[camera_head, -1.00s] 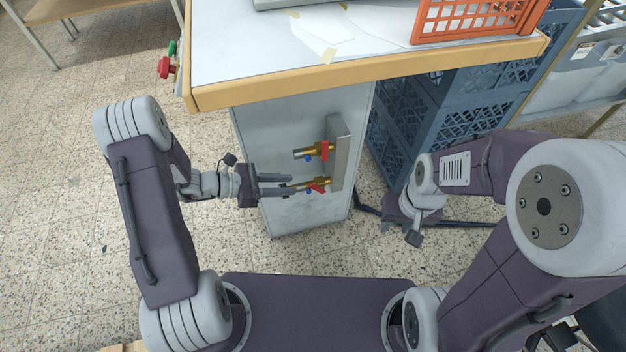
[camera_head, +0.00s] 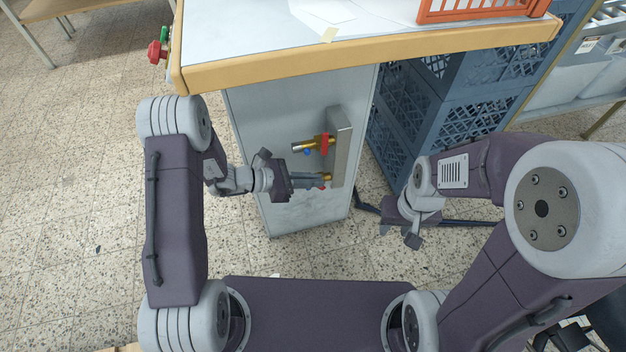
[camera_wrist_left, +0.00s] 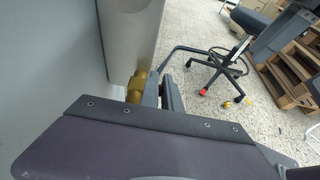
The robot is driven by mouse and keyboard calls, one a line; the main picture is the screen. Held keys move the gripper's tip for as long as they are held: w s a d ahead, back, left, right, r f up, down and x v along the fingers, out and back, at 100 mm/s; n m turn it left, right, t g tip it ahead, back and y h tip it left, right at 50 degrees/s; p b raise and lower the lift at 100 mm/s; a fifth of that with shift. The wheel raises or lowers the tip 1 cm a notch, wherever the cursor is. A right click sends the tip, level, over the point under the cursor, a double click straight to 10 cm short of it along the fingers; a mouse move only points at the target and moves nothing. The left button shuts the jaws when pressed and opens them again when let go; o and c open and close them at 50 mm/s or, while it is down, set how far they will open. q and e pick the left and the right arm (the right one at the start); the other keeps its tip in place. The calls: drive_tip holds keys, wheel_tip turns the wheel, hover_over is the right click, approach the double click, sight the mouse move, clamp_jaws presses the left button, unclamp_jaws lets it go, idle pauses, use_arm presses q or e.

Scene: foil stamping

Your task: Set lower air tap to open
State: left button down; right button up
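The lower air tap (camera_head: 327,177) is a brass valve low on the grey metal block; a little brass and red shows past my left fingers. Its handle is mostly hidden, so I cannot tell its setting. My left gripper (camera_head: 322,181) reaches in from the left with its fingertips at this tap. In the left wrist view, the brass fitting (camera_wrist_left: 136,88) shows beside the fingers (camera_wrist_left: 162,92), which have a narrow gap. I cannot tell whether they grip the handle. My right gripper (camera_head: 412,238) hangs right of the cabinet, away from the taps; its fingers are unclear.
The upper tap (camera_head: 314,143), brass with a red handle, sits just above my left gripper. The grey block (camera_head: 341,145) is fixed to the cabinet (camera_head: 255,125). The table edge (camera_head: 400,58) overhangs the taps. Blue crates (camera_head: 440,130) stand to the right.

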use_arm(q)
drive_tip(key=shift+s+a+f+h+b, duration=0.1)
drive_tip(key=shift+a+f+h+b, duration=0.1)
drive_tip(key=shift+f+h+b, duration=0.4)
drive_tip(key=shift+a+f+h+b, duration=0.1)
drive_tip(key=shift+a+f+b, duration=0.1)
drive_tip(key=shift+b, duration=0.7)
drive_tip(key=shift+a+t+h+b, duration=0.1)
drive_tip(key=shift+t+h+b, duration=0.2)
drive_tip(key=shift+h+b, duration=0.1)
drive_tip(key=shift+a+r+h, duration=0.1)
drive_tip(key=shift+r+h, duration=0.1)
drive_tip(key=shift+h, duration=0.1)
drive_tip(key=shift+s+r, duration=0.1)
drive_tip(key=shift+r, duration=0.05)
drive_tip(key=c, duration=1.6)
unclamp_jaws()
drive_tip(key=shift+o, duration=0.2)
drive_tip(key=p+v, duration=0.3)
drive_tip(key=v, duration=0.6)
drive_tip(key=shift+p, duration=0.4)
